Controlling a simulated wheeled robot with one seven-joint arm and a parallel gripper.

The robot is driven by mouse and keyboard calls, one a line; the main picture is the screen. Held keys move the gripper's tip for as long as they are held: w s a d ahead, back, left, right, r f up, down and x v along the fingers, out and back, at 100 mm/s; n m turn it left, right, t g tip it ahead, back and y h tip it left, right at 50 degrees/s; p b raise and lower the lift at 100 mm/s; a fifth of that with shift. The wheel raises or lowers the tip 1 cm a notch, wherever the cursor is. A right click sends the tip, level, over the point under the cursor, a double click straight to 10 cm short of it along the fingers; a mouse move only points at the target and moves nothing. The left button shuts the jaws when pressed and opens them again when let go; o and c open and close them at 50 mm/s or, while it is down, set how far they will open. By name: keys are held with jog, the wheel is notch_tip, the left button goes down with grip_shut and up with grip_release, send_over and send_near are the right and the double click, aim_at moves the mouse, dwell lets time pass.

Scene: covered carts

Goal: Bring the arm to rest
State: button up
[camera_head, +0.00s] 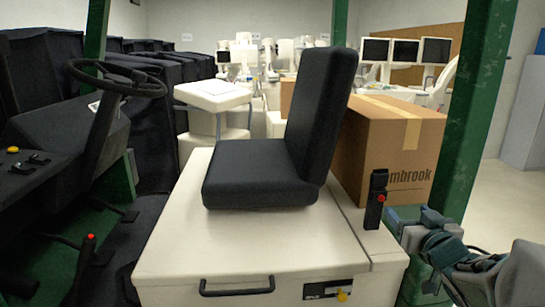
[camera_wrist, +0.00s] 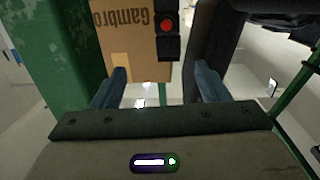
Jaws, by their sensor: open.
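My arm reaches in from the lower right of the head view, and my gripper (camera_head: 398,222) is beside the cream seat base (camera_head: 190,225), just right of a black lever with a red button (camera_head: 377,195). In the wrist view my gripper (camera_wrist: 162,82) shows two blue-grey fingers spread apart with nothing between them. Beyond the fingers, that view shows the lever with its red button (camera_wrist: 167,25) and part of the cardboard box (camera_wrist: 125,45), its lettering upside down. I cannot tell how far the fingers are from the lever.
A black seat (camera_head: 270,175) sits on the cream base. The cardboard box (camera_head: 400,150) stands behind the lever. A green post (camera_head: 480,100) rises close behind my arm. A steering wheel (camera_head: 115,78) and dark console are at left. Open floor (camera_head: 500,200) lies at right.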

jog(key=s+a+f+g+p, duration=0.3)
jog(key=s+a+g, duration=0.4)
jog(key=s+a, duration=0.2)
jog(key=s+a+f+g+y+p, duration=0.1)
jog(key=s+a+f+g+p, duration=0.2)
jog(key=s+a+g, duration=0.4)
jog(key=shift+s+a+f, duration=0.5)
jog(key=shift+s+a, duration=0.65)
jog(key=shift+a, duration=0.05)
